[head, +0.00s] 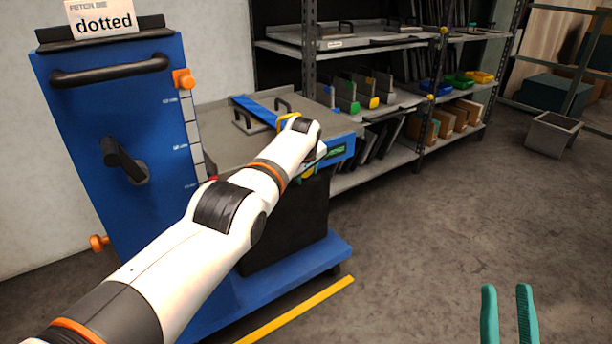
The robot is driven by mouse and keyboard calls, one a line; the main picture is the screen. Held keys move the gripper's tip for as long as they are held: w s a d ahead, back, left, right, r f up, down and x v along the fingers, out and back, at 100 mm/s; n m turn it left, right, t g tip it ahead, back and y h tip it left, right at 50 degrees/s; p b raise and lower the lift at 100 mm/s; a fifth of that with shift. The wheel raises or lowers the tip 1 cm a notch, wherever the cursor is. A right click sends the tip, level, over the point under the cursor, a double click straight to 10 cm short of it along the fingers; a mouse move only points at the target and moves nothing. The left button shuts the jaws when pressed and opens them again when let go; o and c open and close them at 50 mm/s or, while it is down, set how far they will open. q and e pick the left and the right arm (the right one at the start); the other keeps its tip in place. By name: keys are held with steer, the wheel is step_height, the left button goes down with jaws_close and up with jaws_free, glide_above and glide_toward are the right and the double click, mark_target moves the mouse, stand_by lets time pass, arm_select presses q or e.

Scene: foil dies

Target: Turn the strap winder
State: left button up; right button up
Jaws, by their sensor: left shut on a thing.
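A blue strap (254,108) lies across the grey top of the blue cart (225,123), with a yellow piece (287,121) at its near end. My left arm reaches over the cart's front right edge. My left gripper (309,171) is low at that edge, mostly hidden behind its own wrist. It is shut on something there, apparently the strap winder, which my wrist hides. How far the winder is turned cannot be seen. My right gripper (507,314), with teal fingers, is open and empty over the floor at lower right.
A blue upright panel (120,200) with a black handle, a crank and orange knobs stands at left, under a "dotted" sign (104,23). Shelves (400,100) with plates and bins stand behind. A grey bin (553,134) is at right.

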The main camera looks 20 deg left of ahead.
arm_select(q)
steer(key=shift+f, duration=0.1)
stand_by(0.3)
steer(key=o, duration=0.9)
steer(key=shift+o, duration=0.2)
